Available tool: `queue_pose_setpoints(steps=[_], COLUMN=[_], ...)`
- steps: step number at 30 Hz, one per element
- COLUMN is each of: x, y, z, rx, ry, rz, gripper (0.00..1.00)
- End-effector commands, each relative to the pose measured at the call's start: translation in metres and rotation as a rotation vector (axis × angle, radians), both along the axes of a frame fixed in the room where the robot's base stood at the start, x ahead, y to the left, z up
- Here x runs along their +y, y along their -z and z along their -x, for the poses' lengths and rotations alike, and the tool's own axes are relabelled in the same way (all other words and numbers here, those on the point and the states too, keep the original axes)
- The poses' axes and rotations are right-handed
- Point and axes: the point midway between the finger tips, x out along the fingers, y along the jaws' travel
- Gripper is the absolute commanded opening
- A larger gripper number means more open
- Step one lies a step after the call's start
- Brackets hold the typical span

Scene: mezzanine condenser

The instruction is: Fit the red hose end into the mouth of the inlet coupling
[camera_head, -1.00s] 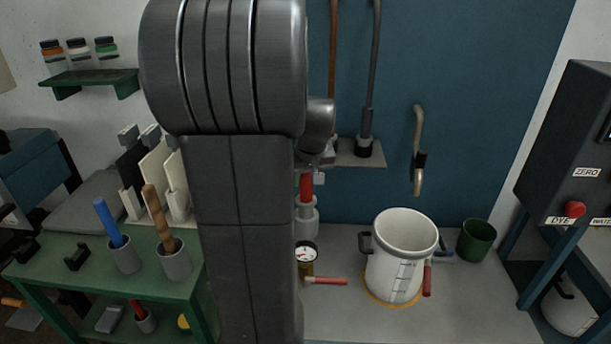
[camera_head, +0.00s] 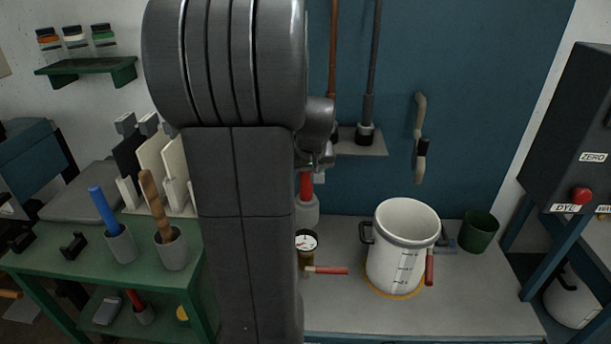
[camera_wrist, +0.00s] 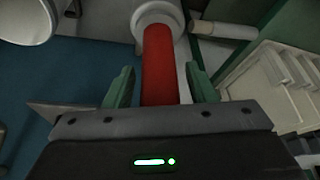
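The red hose end (camera_head: 306,186) shows in the head view just right of my arm. Its lower end meets the pale grey inlet coupling (camera_head: 307,212), and how deep it sits cannot be told. In the wrist view the red hose end (camera_wrist: 160,72) runs into the round mouth of the coupling (camera_wrist: 158,10). My gripper (camera_wrist: 160,86) has its two green fingers on either side of the red piece, with a visible gap on each side. The gripper is open around it. In the head view my arm hides most of the gripper.
A gauge (camera_head: 306,242) and a red-handled lever (camera_head: 328,270) are close below the coupling. A white graduated pot (camera_head: 395,265) stands to the right on the grey bench (camera_head: 345,310), with a green cup (camera_head: 480,232) beyond. A green table (camera_head: 95,285) with holders is left.

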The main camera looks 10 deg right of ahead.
Motion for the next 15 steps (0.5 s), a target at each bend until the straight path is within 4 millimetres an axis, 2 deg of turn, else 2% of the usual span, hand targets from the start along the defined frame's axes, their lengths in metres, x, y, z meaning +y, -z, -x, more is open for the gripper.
queue_pose_setpoints(steps=[10,15], x=[0.0,-0.001], y=[-0.001,-0.019], z=[0.001,0.007], rx=[0.001,-0.003], ry=[0.0,0.0], rz=[0.0,0.001], gripper=[0.55,0.55])
